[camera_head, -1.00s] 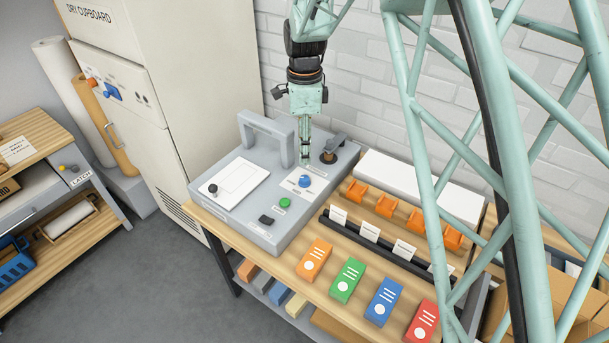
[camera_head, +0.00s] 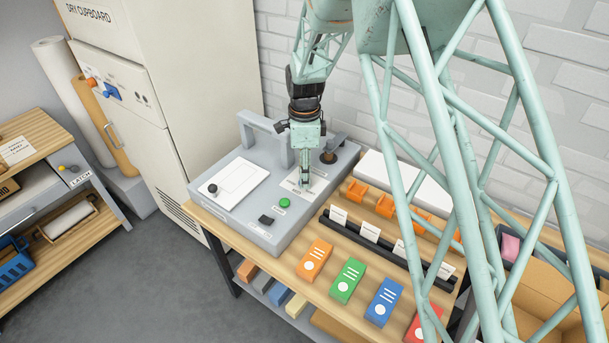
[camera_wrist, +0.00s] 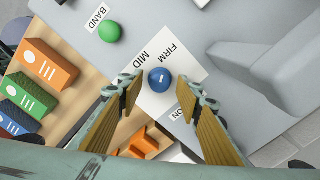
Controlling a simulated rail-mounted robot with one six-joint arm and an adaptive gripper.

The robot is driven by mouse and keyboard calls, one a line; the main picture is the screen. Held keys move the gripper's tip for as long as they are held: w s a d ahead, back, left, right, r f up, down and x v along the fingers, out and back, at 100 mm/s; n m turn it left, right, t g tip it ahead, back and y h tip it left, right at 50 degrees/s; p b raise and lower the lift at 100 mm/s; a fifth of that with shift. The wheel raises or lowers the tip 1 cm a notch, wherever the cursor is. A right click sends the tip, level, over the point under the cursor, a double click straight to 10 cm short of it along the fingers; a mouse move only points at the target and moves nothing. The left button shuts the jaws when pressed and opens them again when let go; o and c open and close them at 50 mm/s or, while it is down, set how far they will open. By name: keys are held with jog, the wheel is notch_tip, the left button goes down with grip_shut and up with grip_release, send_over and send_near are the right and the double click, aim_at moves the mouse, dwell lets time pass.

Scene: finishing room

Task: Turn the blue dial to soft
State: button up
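The blue dial (camera_wrist: 160,79) sits on a white label plate (camera_wrist: 178,58) on the grey machine (camera_head: 237,221). In the wrist view the plate reads MID and FIRM; no word "soft" is readable. A short white mark shows on the dial, but I cannot tell surely which word it points at. My gripper (camera_wrist: 159,88) is open, with one finger on each side of the dial and a gap to both. In the head view my gripper (camera_head: 305,187) is low over the plate and hides the dial.
A green button (camera_wrist: 109,32) labelled BAND is beside the plate. A grey handle (camera_head: 270,138) and a dark round knob (camera_head: 328,156) rise from the machine near my gripper.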

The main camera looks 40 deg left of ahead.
jog(key=shift+f, duration=0.1)
jog(key=c, duration=0.8)
jog(key=shift+c, duration=0.2)
jog(key=shift+n, duration=0.4)
jog(key=n, duration=0.4)
jog(key=shift+n+b, duration=0.3)
jog(key=shift+b, duration=0.1)
jog(key=n, duration=0.6)
jog(key=n+b, duration=0.1)
jog(key=n, duration=0.5)
jog(key=shift+n, duration=0.3)
jog(key=n, duration=0.5)
jog(key=shift+n, duration=0.3)
